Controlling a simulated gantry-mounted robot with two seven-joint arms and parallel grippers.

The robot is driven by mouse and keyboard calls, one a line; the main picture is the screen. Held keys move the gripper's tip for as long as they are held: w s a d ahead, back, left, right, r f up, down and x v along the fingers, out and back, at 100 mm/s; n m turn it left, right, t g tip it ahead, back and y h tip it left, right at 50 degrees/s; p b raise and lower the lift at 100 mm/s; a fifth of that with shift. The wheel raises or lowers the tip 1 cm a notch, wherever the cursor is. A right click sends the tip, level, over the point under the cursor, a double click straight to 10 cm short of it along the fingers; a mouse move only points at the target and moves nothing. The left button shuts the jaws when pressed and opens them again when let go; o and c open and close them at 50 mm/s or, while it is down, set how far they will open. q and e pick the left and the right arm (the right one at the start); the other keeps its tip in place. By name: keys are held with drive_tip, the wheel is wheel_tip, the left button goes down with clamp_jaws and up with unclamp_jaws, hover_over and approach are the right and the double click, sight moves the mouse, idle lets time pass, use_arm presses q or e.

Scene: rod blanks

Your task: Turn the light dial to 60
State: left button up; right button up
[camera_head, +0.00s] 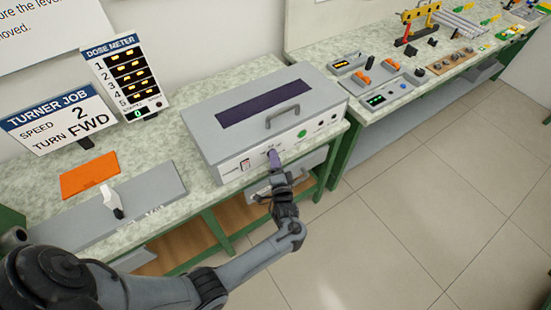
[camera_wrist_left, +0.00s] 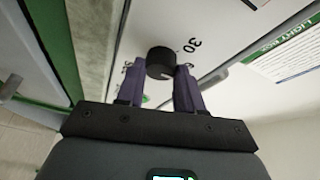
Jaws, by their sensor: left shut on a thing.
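The light dial (camera_wrist_left: 160,58) is a round black knob on the light front panel of a grey box (camera_head: 222,138). My left gripper (camera_head: 273,158) reaches the front of this box in the head view and covers most of the dial there. In the left wrist view its two purple fingers (camera_wrist_left: 160,75) stand on either side of the dial and are shut on it. A printed "30" shows beside the dial; the other marks are partly hidden by the fingers. I cannot read the dial's exact setting. My right gripper is not in view.
An orange plate (camera_head: 90,175) and a white lever (camera_head: 112,200) are at left. A second bench with small devices stands at right.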

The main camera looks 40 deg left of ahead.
use_arm(q)
drive_tip(key=shift+f, duration=0.2)
drive_tip(key=o, duration=1)
drive_tip(key=shift+r, duration=0.1)
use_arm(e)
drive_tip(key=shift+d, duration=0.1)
